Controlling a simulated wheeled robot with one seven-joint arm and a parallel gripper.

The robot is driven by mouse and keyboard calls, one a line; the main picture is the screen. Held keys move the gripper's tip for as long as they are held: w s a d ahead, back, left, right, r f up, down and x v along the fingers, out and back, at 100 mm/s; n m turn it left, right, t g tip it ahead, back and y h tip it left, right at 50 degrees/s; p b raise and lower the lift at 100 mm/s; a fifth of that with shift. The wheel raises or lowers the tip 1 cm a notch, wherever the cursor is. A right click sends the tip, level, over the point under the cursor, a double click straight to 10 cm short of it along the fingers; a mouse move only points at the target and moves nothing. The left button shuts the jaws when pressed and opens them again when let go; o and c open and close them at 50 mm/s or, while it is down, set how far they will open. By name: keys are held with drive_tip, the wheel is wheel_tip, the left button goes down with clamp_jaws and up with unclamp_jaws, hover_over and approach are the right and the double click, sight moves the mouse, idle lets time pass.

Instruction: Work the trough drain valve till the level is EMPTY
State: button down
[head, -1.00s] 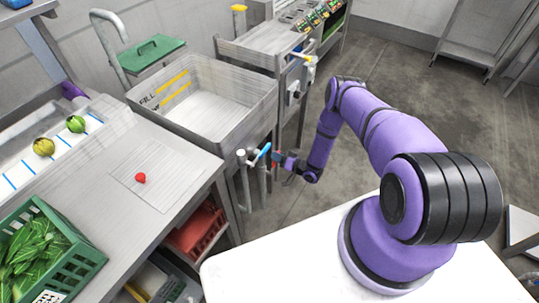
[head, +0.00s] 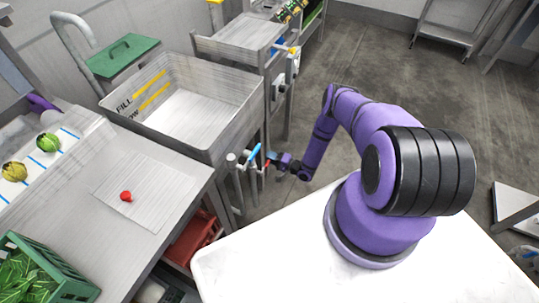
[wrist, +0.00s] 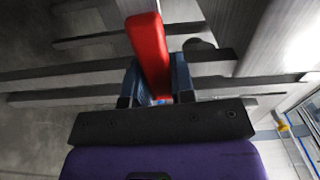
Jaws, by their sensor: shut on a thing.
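The grey trough (head: 235,120) stands left of my arm, with yellow FILL and LOW lines on its inner wall. Its pale floor shows; I cannot tell whether any water covers it. Below its near right corner are pipes with a blue lever (head: 255,152), a white handle (head: 243,159) and a red handle (head: 267,166). My gripper (head: 277,160) is at the red handle. In the wrist view my gripper (wrist: 155,80) is shut on the red handle (wrist: 149,45), which sticks out beyond the fingers. The valve body is mostly hidden there.
A steel counter (head: 80,225) at left carries a red ball (head: 126,196) and a green crate (head: 62,272) of greens. A red bin (head: 193,238) sits under it. Another steel unit (head: 240,35) stands behind the trough.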

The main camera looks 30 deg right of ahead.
drive_tip(key=shift+f+m, duration=0.4)
drive_tip(key=c, duration=1)
unclamp_jaws()
drive_tip(key=shift+o, duration=0.2)
drive_tip(key=v, duration=1.1)
drive_tip(key=shift+w, duration=0.15)
